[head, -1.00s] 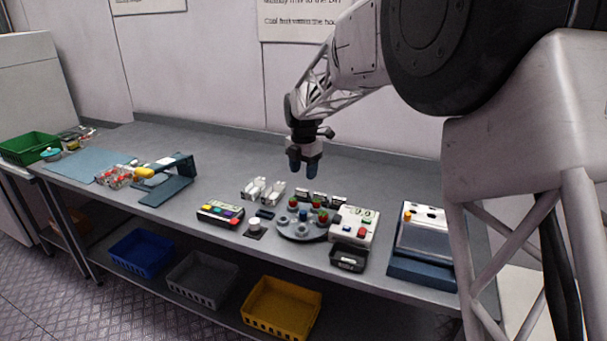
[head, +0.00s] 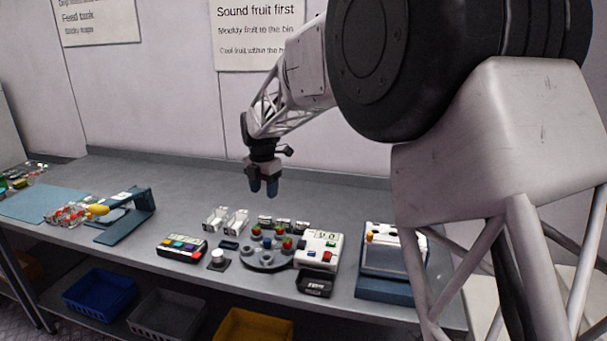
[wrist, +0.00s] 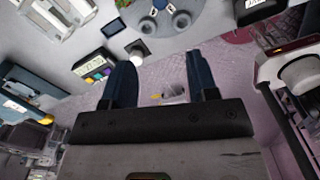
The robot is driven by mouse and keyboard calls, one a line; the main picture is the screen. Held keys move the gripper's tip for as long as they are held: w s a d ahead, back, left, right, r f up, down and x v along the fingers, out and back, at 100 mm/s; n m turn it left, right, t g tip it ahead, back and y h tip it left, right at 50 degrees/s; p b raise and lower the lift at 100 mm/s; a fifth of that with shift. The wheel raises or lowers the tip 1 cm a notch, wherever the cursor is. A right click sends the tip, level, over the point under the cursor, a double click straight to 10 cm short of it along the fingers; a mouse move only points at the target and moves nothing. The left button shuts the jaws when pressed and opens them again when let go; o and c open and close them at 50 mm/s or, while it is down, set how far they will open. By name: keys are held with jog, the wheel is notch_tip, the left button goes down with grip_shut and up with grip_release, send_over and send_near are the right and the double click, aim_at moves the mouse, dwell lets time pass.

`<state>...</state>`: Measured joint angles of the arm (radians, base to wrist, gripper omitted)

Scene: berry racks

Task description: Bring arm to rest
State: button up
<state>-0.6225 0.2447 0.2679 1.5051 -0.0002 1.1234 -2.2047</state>
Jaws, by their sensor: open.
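My gripper (head: 264,187) hangs above the back part of the grey bench (head: 330,193), fingers pointing down, clear of everything below. In the wrist view my gripper (wrist: 162,85) shows two dark blue fingers spread apart with nothing between them. The round grey carousel (head: 262,262) with red, green and blue pieces stands on the bench below and in front of the gripper. Part of it also shows at the top of the wrist view.
A button box (head: 182,248), white racks (head: 226,220), a white device with a display (head: 318,250) and a blue-based machine (head: 385,288) stand on the bench. A blue stand (head: 125,222) and a pale blue mat (head: 35,205) are to the left. Bins (head: 100,293) sit below.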

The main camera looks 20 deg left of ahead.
jog(key=s+d+r+m, duration=0.3)
jog(key=s+d+m, duration=0.2)
jog(key=d, duration=0.6)
jog(key=s+d+r+m+t, duration=0.1)
jog(key=s+d+r+m, duration=0.35)
jog(key=d, duration=0.65)
jog(key=s+d+r+m, duration=0.2)
jog(key=s+d+m, duration=0.45)
jog(key=d, duration=0.55)
jog(key=s+d+f+m, duration=0.3)
jog(key=s+d+m, duration=0.5)
jog(key=s, duration=0.4)
jog(key=s+d+f+m+t, duration=0.1)
jog(key=s+d+f+m, duration=0.3)
jog(key=s+d+m, duration=0.4)
jog(key=s+d, duration=0.1)
jog(key=s, duration=0.4)
jog(key=shift+s+d+f+m+t, duration=0.2)
jog(key=shift+s+f+m+t, duration=0.05)
jog(key=shift+m+t, duration=0.05)
jog(key=shift+c, duration=0.2)
